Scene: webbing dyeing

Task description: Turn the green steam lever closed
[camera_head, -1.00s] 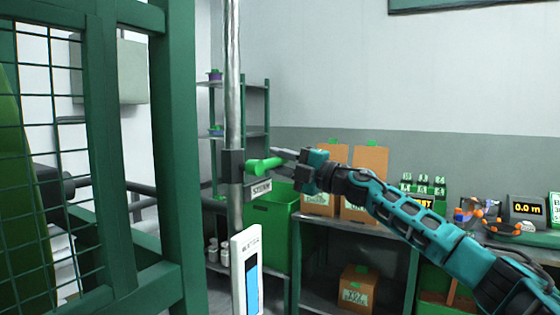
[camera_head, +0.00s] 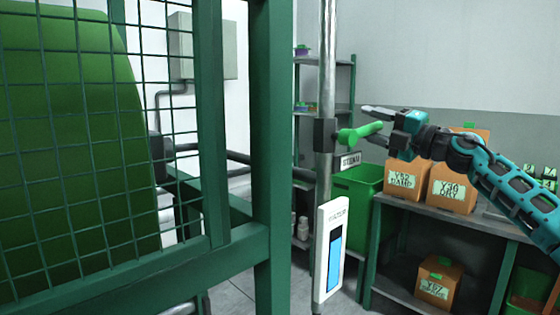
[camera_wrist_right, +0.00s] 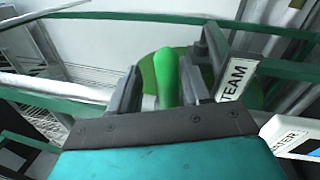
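The green steam lever (camera_head: 356,134) sticks out to the right, tilted slightly up, from a dark valve block (camera_head: 325,134) on the vertical metal pipe (camera_head: 327,60). A "STEAM" label (camera_head: 350,161) hangs just below it. My right gripper (camera_head: 377,126) comes in from the right at the lever's free end. In the right wrist view the lever (camera_wrist_right: 165,77) stands between the two fingers of the gripper (camera_wrist_right: 160,88), with gaps on both sides. The fingers look open and not pressed on it. My left gripper is not in view.
A green mesh guard frame (camera_head: 270,150) fills the left side. A white gauge panel (camera_head: 331,250) is on the pipe below the lever. Behind are a green bin (camera_head: 357,205) and a bench (camera_head: 455,225) with cardboard boxes (camera_head: 452,187).

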